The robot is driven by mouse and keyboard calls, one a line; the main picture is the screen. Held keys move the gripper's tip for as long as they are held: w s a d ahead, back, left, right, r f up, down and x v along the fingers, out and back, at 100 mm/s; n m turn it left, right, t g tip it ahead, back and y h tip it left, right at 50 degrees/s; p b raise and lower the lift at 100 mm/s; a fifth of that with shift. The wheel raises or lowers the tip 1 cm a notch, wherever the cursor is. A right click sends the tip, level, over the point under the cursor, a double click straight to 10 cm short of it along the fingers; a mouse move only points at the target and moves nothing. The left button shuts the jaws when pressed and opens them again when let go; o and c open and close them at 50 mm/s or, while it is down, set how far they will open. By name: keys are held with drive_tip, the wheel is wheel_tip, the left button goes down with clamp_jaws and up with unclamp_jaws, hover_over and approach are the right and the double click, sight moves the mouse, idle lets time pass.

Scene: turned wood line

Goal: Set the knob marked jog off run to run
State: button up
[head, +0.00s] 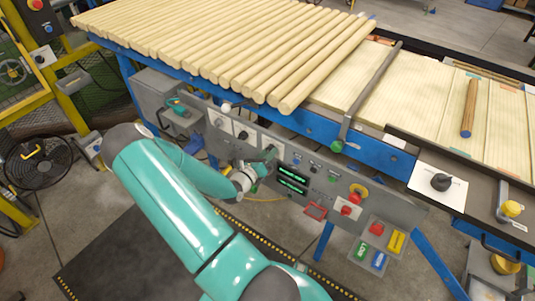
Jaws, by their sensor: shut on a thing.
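The grey control panel (318,172) runs along the front of the blue-framed line. My gripper (264,165) is at this panel, left of the green-lit displays (292,179), shut on a knob there. The fingers and arm mostly hide that knob and its pointer. A white plate edge (270,150) shows just above the gripper. Two more plates with knobs are to its left, one with a black knob (243,135) and one farther left (219,122). The plate lettering is too small to read, so I cannot tell which is marked jog off run.
A black knob on a white plate (440,182) is at the right. Wooden rods (230,45) lie above the panel. A fan (38,160) stands at left.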

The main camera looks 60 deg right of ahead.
drive_tip(key=shift+m, duration=3.9)
drive_tip(key=o, duration=1)
drive_tip(key=shift+a, duration=0.1)
drive_tip(key=a, duration=0.4)
drive_tip(key=w+a, duration=0.1)
drive_tip(key=a, duration=0.4)
drive_tip(key=w+a, duration=0.1)
drive_tip(key=a, duration=0.3)
drive_tip(key=shift+w+a, duration=0.1)
drive_tip(key=shift+a, duration=0.1)
drive_tip(key=shift+m, duration=0.3)
